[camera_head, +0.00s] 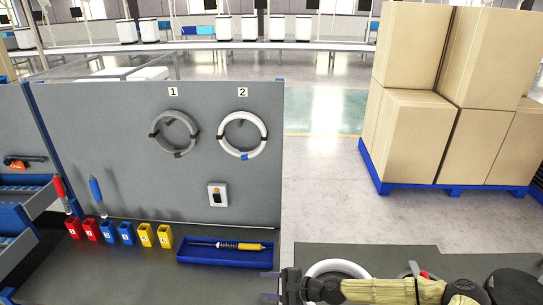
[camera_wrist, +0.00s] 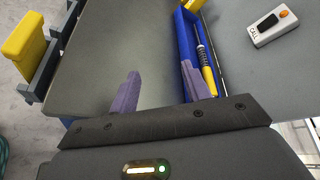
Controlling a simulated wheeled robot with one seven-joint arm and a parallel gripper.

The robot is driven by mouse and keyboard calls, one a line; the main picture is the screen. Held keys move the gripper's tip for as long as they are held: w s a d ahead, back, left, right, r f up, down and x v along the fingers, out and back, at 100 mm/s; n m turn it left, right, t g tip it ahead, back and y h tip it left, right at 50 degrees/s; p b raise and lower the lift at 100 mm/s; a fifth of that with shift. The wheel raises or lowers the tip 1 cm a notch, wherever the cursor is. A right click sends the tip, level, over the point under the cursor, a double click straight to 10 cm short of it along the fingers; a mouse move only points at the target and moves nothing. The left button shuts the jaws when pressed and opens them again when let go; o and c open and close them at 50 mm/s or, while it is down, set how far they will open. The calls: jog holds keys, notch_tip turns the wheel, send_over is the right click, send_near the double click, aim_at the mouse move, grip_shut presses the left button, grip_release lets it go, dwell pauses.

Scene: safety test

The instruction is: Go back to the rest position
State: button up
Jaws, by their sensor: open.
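My gripper (camera_head: 269,286) is at the lower middle of the head view, near the right front of the grey workbench (camera_head: 130,275). Its two purple fingers are apart with nothing between them, as the wrist view also shows (camera_wrist: 160,72). A blue tray (camera_head: 196,257) on the bench holds a yellow and black pen-shaped tool (camera_head: 235,246). In the wrist view the right finger overlaps the near part of the tray (camera_wrist: 184,42), and the tool (camera_wrist: 205,62) lies just beyond that finger. I cannot tell the height of the fingers above the bench.
A grey panel (camera_head: 100,130) rises behind the bench, with rings numbered 1 (camera_head: 173,134) and 2 (camera_head: 242,135) and a call box (camera_head: 217,194). Several small red, blue and yellow bins (camera_head: 147,235) line its foot. Cartons (camera_head: 415,135) stand on a blue pallet (camera_head: 450,190).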

jog(key=shift+s+a+f, duration=0.1)
jog(key=shift+s+f, duration=0.05)
jog(key=shift+s, duration=0.15)
jog(key=s+n+g+h, duration=0.1)
jog(key=s, duration=0.1)
jog(key=s+d+f+n+g+h, duration=0.1)
jog(key=s+n, duration=0.1)
jog(key=s+n+g+h, duration=0.1)
jog(key=s+g, duration=0.1)
jog(key=shift+d+f+n, duration=0.15)
jog(key=shift+f+n, duration=0.2)
jog(key=shift+n, duration=0.05)
jog(key=s+d+r+n+g+h, duration=0.1)
jog(key=s+d+r+n+h, duration=0.1)
jog(key=s+d+n+h, duration=0.3)
jog(key=s+d+r+t+h, duration=0.1)
jog(key=s+d+r, duration=0.1)
jog(key=r, duration=0.5)
jog(key=s+d+r+n+t+h, duration=0.1)
jog(key=s+d+r+h, duration=0.1)
jog(key=d+r, duration=0.2)
jog(key=s+d+r+n+h, duration=0.1)
jog(key=s+d+r+h, duration=0.1)
jog(key=r, duration=0.7)
jog(key=shift+d+r+t, duration=0.35)
jog(key=shift+d+t, duration=0.05)
jog(key=shift+d, duration=0.5)
